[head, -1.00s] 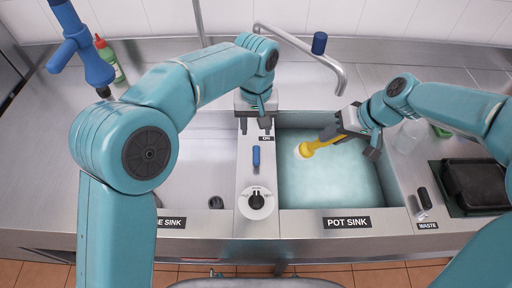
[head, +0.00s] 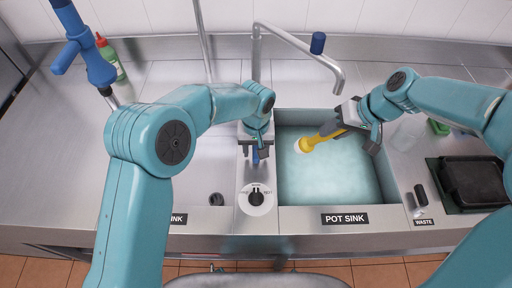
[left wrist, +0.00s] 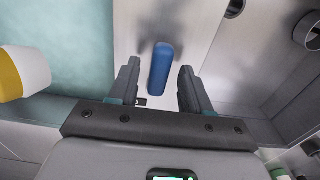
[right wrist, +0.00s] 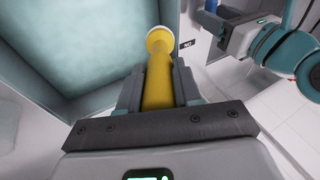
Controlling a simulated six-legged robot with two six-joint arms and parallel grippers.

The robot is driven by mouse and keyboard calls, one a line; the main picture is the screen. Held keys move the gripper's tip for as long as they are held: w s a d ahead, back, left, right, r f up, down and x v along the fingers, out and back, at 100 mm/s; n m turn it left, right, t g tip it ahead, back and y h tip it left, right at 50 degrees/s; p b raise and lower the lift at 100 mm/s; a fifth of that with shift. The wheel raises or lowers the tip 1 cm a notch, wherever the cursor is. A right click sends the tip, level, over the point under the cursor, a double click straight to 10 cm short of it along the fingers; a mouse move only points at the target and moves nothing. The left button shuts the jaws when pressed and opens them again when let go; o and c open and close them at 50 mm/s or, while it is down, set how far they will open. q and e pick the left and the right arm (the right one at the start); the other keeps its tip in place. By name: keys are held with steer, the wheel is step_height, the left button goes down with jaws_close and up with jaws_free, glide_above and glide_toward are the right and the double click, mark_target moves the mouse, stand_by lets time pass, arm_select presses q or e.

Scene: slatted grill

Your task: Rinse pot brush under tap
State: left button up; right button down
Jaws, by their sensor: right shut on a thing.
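The yellow pot brush (head: 325,136) with a white head is held by my right gripper (head: 340,128), shut on its handle, above the pot sink (head: 385,205). The brush (right wrist: 158,82) also shows between the fingers in the right wrist view. The tap (head: 290,40) arches from the back wall; its spout end is behind the brush, and no water stream shows. My left gripper (head: 255,152) is open over the divider. In the left wrist view, its fingers (left wrist: 158,88) stand either side of an upright blue lever (left wrist: 161,70), apparently not touching it.
The pot sink holds pale blue-green water. A white dial (head: 257,199) sits on the divider in front of the lever. A second sink (head: 185,175) is left. A blue spray handle (head: 85,50) and a bottle (head: 110,58) stand back left. A black tray (head: 472,183) lies right.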

arm_select(q)
jaws_close()
steer(key=shift+w+f+b, duration=0.1)
steer(key=shift+f+b, duration=0.05)
steer(key=shift+b, duration=0.25)
arm_select(e)
steer(key=shift+f, duration=0.45)
arm_select(q)
steer(key=n+b, duration=0.2)
steer(key=shift+d+f+b, duration=0.2)
steer(key=shift+d+b, duration=0.1)
steer(key=shift+d, duration=0.05)
arm_select(e)
step_height(320, 180, down, 3)
steer(key=shift+r, duration=0.2)
arm_select(q)
steer(key=shift+d+r+n+b, duration=0.2)
steer(key=shift+r+n+b, duration=0.1)
steer(key=shift+n, duration=0.4)
steer(key=shift+w+r, duration=0.1)
arm_select(e)
steer(key=shift+f, duration=0.15)
